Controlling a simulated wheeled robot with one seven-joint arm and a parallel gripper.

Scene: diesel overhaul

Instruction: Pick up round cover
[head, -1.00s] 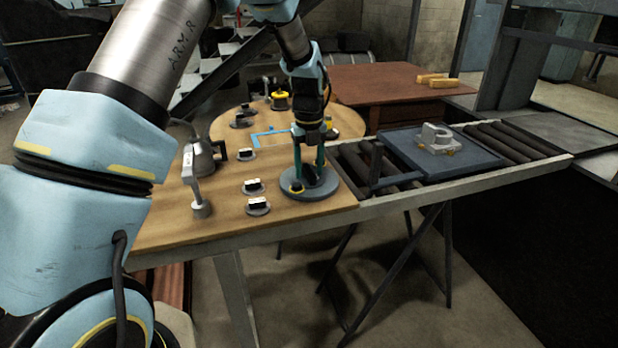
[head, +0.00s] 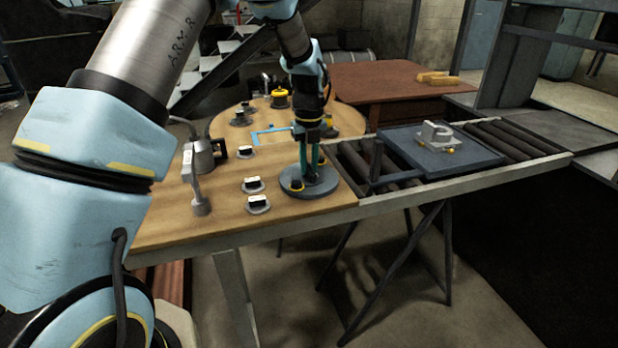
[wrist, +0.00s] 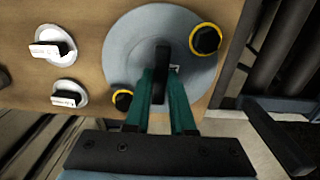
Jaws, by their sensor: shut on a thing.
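The round cover is a grey disc (head: 322,186) at the right front corner of the wooden table, with dark knobs ringed in yellow near its rim. It also shows in the wrist view (wrist: 125,55), where a dark upright handle (wrist: 161,72) stands at its middle. My gripper (head: 312,174) points down over the disc. In the wrist view its teal fingers (wrist: 163,82) are closed on the handle. The disc appears to rest on the table; a small gap under it cannot be told.
Several small grey discs with labelled blocks (head: 257,203) lie left of the cover. A grey lamp-like tool (head: 198,180) stands further left. A roller conveyor (head: 480,140) with a blue-grey tray (head: 400,142) adjoins the table on the right. A blue bracket (head: 262,136) lies behind.

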